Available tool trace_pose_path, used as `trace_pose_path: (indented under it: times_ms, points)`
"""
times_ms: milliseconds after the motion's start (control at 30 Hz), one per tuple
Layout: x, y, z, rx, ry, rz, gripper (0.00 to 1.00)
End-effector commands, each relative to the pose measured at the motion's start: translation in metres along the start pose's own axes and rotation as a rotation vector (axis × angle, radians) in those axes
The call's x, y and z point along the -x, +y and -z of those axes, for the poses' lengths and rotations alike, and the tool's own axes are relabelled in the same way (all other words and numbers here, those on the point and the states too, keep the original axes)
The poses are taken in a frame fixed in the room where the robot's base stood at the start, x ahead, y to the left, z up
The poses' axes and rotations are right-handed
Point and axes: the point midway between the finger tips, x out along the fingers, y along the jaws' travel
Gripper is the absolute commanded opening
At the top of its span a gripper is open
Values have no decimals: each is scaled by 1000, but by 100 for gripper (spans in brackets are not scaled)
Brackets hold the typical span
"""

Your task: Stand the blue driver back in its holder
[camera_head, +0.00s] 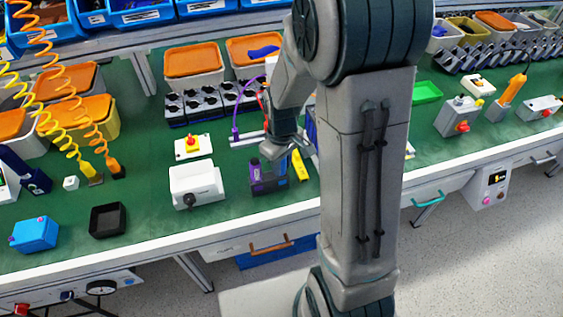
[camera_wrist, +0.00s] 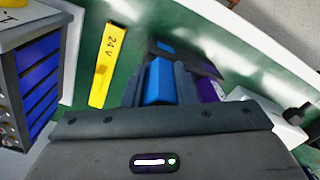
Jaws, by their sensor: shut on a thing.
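My gripper (camera_head: 282,150) is low over the green bench, just behind a dark and purple block (camera_head: 268,180). In the wrist view the jaws (camera_wrist: 160,85) are shut on a blue piece (camera_wrist: 157,82), which I take for the blue driver. Beyond it is a dark block with a blue patch (camera_wrist: 165,48), and a purple part (camera_wrist: 209,91) shows at right. Which of these is the holder I cannot tell clearly, nor whether the driver touches it.
A yellow "24 V" piece (camera_wrist: 107,65) lies beside the jaws. A white box with a black knob (camera_head: 196,187) stands left of the gripper. A black tray (camera_head: 107,220) and a blue box (camera_head: 34,234) are farther left. Green bench is bare between them.

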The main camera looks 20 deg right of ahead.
Motion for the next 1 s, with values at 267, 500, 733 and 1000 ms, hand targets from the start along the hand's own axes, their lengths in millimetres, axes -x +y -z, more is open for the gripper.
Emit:
trace_pose_path:
  times_ms: [267, 500, 733, 1000]
  points:
    - [-5, 0, 0, 0, 0, 0, 50]
    - [-5, 0, 0, 0, 0, 0, 50]
    - [11, 0, 1, 0, 3, -2, 50]
    - [71, 1, 1, 0, 6, -4, 50]
